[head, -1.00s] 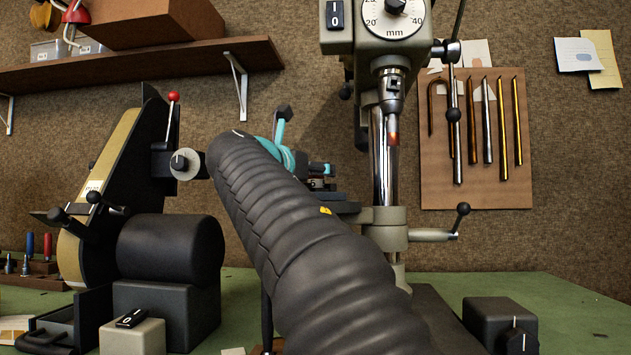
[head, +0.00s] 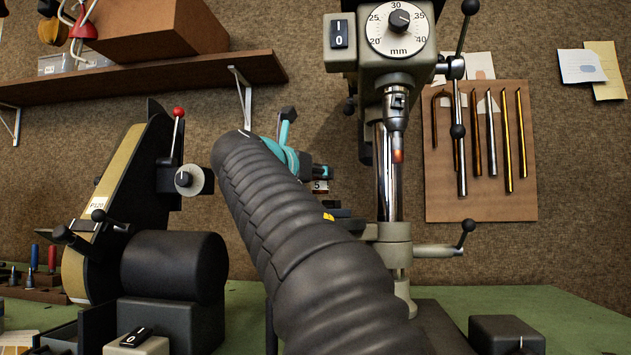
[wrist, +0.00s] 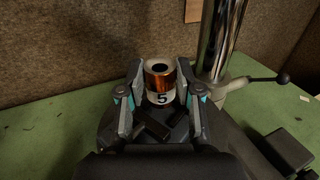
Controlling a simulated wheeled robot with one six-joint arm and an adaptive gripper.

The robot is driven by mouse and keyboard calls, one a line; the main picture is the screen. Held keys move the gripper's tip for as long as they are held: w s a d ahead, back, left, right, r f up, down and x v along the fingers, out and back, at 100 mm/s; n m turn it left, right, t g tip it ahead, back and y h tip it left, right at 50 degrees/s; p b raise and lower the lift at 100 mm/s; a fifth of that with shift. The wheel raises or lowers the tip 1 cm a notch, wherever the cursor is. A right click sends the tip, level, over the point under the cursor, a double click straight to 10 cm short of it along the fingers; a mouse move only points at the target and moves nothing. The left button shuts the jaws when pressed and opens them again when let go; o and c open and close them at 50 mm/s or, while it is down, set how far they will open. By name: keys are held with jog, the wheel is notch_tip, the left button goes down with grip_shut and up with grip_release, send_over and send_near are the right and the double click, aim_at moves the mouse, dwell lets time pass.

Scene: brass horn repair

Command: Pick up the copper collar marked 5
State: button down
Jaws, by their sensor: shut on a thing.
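The copper collar marked 5 (wrist: 160,83) is between the two fingers of my gripper (wrist: 161,90) in the wrist view. It is upright, with a pale top ring around a dark hole and a white band bearing the 5. In the head view its label (head: 320,186) shows just right of my gripper's teal parts (head: 290,155). My gripper is shut on the collar and holds it a little above a dark surface by the drill press. My dark arm hides much of the space below it.
The drill press column (head: 388,180) and its side lever (head: 445,250) stand close on the right. A belt sander (head: 110,210) stands left. Green bench (head: 560,310) is open at far right.

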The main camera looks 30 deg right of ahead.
notch_tip(320, 180, up, 7)
jog(key=p, duration=0.1)
dwell(0.3)
